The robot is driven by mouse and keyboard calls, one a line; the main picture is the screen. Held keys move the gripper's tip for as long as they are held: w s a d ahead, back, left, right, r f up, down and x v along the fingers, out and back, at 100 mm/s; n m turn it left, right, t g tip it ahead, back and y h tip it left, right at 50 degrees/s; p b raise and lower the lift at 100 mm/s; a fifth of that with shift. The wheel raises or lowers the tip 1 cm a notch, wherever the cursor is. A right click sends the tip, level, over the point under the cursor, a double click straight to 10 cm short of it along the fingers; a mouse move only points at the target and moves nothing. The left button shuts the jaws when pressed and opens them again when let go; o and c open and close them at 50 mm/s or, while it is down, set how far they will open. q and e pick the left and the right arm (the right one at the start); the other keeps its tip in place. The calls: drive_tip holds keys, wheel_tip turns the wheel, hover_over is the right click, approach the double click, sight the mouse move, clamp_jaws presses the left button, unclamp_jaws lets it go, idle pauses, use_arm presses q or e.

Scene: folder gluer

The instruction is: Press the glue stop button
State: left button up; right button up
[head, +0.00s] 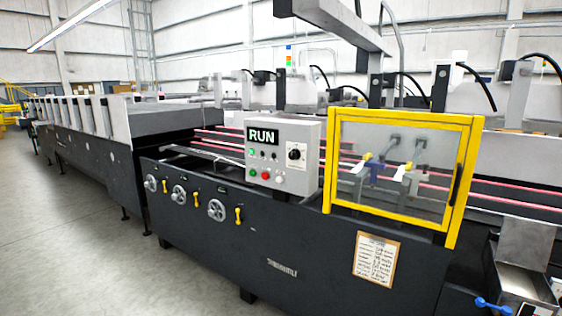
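A light grey control box (300,150) stands on the machine's front edge, near the middle of the head view. Its display (263,136) reads RUN in light letters on black. Below the display are small dark buttons or lamps, a green button (253,172), a red button (265,175) and another small control at the lower right. A black rotary knob (294,154) is on the right of the panel. The button labels are too small to read, so I cannot tell which is the glue stop. Neither gripper shows in the head view.
A yellow-framed clear guard (400,117) stands right of the box. Handwheels (217,210) and yellow levers (238,216) stick out of the dark machine front (215,250). A paper notice (376,259) hangs below the guard. The grey floor (80,240) at left is clear.

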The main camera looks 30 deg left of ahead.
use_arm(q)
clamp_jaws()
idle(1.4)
